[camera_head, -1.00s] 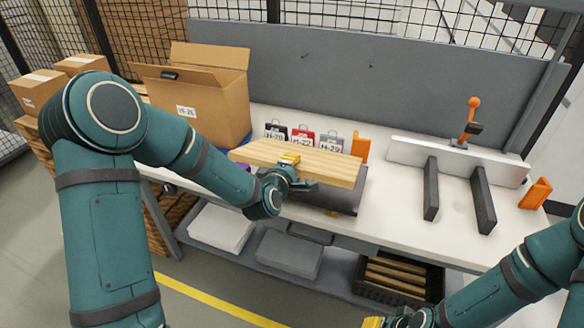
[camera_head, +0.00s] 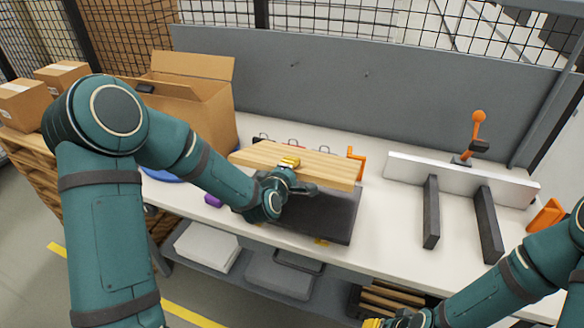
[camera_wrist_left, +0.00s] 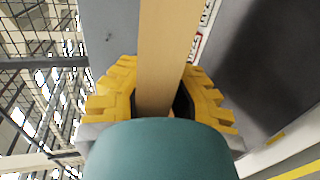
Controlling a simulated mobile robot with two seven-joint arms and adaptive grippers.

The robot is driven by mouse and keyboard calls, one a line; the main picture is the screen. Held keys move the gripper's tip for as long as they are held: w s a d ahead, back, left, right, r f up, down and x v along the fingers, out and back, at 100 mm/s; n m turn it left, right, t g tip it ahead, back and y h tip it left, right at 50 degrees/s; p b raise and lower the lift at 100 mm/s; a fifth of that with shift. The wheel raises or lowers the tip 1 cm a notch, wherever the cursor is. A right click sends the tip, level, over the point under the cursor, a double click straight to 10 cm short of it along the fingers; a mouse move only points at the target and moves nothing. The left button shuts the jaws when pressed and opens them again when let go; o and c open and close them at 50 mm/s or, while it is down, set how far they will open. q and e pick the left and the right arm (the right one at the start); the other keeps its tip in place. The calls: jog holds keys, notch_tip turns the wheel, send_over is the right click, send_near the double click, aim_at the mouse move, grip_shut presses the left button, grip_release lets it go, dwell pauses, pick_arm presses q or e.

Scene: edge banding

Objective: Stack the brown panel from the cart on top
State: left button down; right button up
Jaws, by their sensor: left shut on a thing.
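A light brown wooden panel (camera_head: 320,167) is held level above the workbench in the head view. My left gripper (camera_head: 288,163) is shut on its near edge. In the left wrist view the panel (camera_wrist_left: 165,60) runs between the yellow fingers (camera_wrist_left: 163,105) of this gripper. A dark grey slab (camera_head: 322,214) lies on the bench below and slightly nearer than the panel. The panel hides its far part, and a gap seems to separate the two. My right gripper (camera_head: 378,323) shows only partly at the bottom edge, and its opening cannot be made out.
An open cardboard box (camera_head: 190,100) stands at the bench's left. Padlock-like labelled items behind the panel are mostly hidden. A white fence with dark bars (camera_head: 431,212) and an orange-handled clamp (camera_head: 478,135) stand at right. The bench top (camera_head: 385,225) between slab and bars is clear.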

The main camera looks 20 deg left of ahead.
pick_arm(q)
notch_tip(320, 180, down, 11)
jog(key=b, duration=0.7)
jog(key=shift+b, duration=0.4)
pick_arm(e)
notch_tip(320, 180, down, 8)
jog(key=s, duration=0.2)
jog(key=shift+a+g, duration=0.25)
jog(key=shift+g, duration=0.05)
pick_arm(q)
jog(key=c, duration=1)
grip_release()
jog(key=shift+o, duration=0.2)
jog(key=shift+f, duration=0.1)
jog(key=v, duration=0.7)
jog(key=shift+b, duration=0.45)
pick_arm(e)
jog(key=shift+f, duration=0.45)
pick_arm(q)
jog(key=shift+d, duration=0.1)
